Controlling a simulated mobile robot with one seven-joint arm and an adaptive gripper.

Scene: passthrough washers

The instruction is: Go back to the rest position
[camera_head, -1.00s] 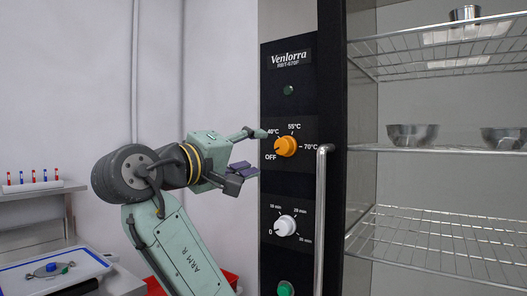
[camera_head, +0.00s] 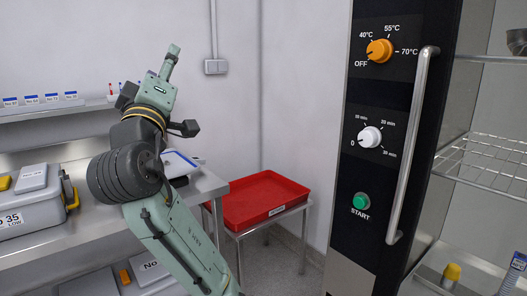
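My gripper (camera_head: 179,92) is raised at the left, in front of the white wall. One finger points up and the other sticks out to the right, spread apart, with nothing between them. It is well away from the black washer control panel (camera_head: 384,125). On that panel are an orange temperature knob (camera_head: 379,51), pointing toward OFF, a white timer knob (camera_head: 370,137) near 0, and a green START button (camera_head: 361,201).
A red tray (camera_head: 262,200) sits on a low metal stand right of my arm. A steel bench (camera_head: 100,225) with a grey case (camera_head: 30,212) is at the left. A vertical door handle (camera_head: 411,150) juts out beside the panel. Wire racks (camera_head: 490,165) are at the right.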

